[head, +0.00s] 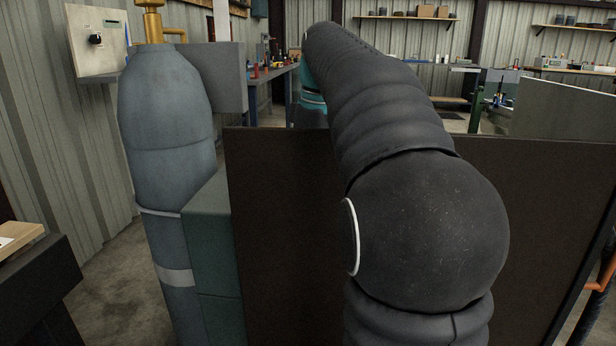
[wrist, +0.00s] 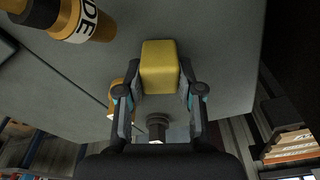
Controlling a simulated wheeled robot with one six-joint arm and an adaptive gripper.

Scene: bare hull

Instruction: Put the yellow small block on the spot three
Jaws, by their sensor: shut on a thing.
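The yellow small block (wrist: 159,66) is in the wrist view, between the two fingers of my gripper (wrist: 160,80). The fingers are shut on its sides. A grey surface fills the picture behind the block; I cannot tell the gap between them. In the head view my own dark arm stretches away, and neither my gripper nor the block shows there. I cannot make out spot three in either view.
The head view shows a dark panel (head: 285,230), a grey cylinder with a brass valve (head: 168,120) and a workbench (head: 270,72) behind.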

